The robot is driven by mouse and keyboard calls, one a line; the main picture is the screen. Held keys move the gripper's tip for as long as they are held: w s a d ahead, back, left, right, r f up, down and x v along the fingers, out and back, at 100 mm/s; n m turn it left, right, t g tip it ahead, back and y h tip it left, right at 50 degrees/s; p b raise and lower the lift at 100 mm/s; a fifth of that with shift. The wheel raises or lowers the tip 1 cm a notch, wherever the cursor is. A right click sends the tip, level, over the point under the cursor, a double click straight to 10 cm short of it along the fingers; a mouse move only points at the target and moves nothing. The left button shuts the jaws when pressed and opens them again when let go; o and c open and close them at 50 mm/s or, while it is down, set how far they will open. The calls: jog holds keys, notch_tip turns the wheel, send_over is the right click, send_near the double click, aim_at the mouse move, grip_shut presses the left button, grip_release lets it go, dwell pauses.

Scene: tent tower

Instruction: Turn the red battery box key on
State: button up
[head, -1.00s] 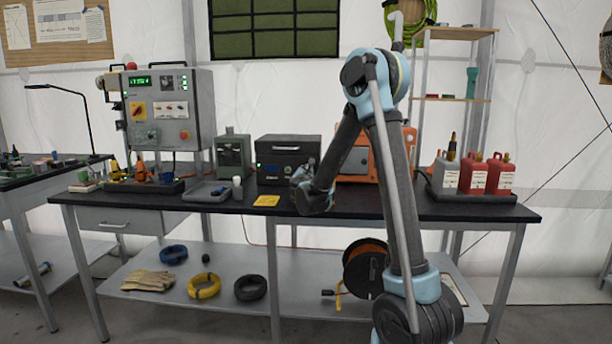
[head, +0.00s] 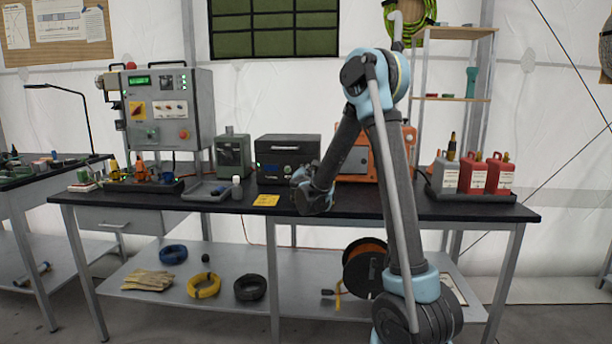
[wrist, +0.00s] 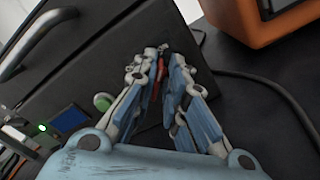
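The dark battery box (head: 277,152) stands on the black bench top, with a grey handle on its front. In the wrist view its front (wrist: 95,75) fills the upper left and carries a blue display (wrist: 70,118) and a green button (wrist: 103,101). A small red part (wrist: 158,75), which looks like the key, sits between the fingertips, close to the left finger. My gripper (wrist: 164,72) is at the box front with its fingers a narrow gap apart. The fingers partly hide the red part, and its turn position is unclear. In the head view my gripper (head: 302,180) covers the box's lower right.
An orange box (wrist: 252,18) stands close on the right, with a dark cable (wrist: 270,85) on the bench. Red cans (head: 474,178) stand at the far right.

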dwell(0.4)
jog(key=s, duration=1.1)
jog(key=shift+s+a, duration=0.2)
jog(key=shift+s, duration=0.15)
